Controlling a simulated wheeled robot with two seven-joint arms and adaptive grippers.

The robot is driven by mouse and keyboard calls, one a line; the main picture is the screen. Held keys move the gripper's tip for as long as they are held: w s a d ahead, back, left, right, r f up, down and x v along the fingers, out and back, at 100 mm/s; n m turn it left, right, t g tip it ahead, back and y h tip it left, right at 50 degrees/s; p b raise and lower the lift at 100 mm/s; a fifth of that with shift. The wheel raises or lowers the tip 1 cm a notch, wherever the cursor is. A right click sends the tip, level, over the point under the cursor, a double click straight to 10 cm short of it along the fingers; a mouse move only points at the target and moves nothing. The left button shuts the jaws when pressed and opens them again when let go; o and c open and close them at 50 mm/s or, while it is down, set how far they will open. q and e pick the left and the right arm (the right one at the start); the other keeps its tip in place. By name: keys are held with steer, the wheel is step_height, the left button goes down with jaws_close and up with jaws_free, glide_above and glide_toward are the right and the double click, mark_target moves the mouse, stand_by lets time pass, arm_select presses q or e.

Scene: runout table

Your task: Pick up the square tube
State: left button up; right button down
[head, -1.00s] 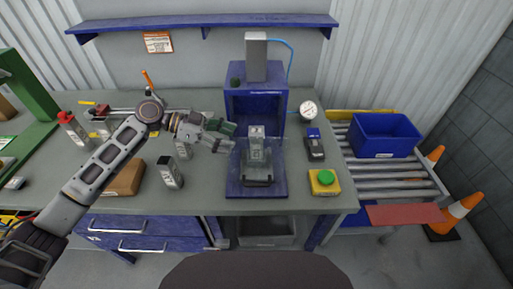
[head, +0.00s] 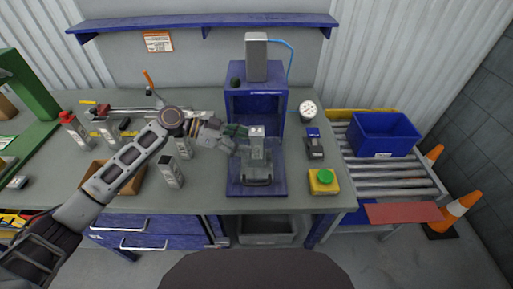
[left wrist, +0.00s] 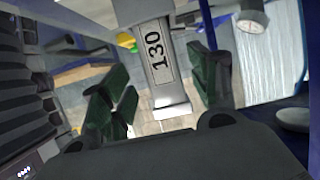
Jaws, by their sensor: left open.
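The square tube (head: 257,151) is pale grey and stands upright on the blue press, in the head view. In the left wrist view the tube (left wrist: 158,68) carries a label reading 130 and shows between the green-padded fingers. My left gripper (head: 246,141) is open at the left side of the tube in the head view. In the left wrist view the left gripper (left wrist: 165,88) has its fingers apart on either side of the tube, with gaps visible. I cannot tell whether either pad touches it. My right gripper is not in view.
The blue press (head: 235,105) rises behind the tube. Other labelled grey blocks (head: 170,172) stand to the left on the bench. A yellow container with a green cap (head: 323,181), a dark handheld device (head: 314,146) and a round gauge (head: 308,110) are to the right.

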arm_select(q)
steer(key=shift+d, duration=0.4)
steer(key=shift+p+x, duration=0.6)
steer(key=shift+x, duration=1.25)
steer(key=shift+w+f, duration=0.1)
steer(key=shift+w, duration=0.05)
steer(key=shift+c, duration=0.3)
steer(key=c, duration=1.1)
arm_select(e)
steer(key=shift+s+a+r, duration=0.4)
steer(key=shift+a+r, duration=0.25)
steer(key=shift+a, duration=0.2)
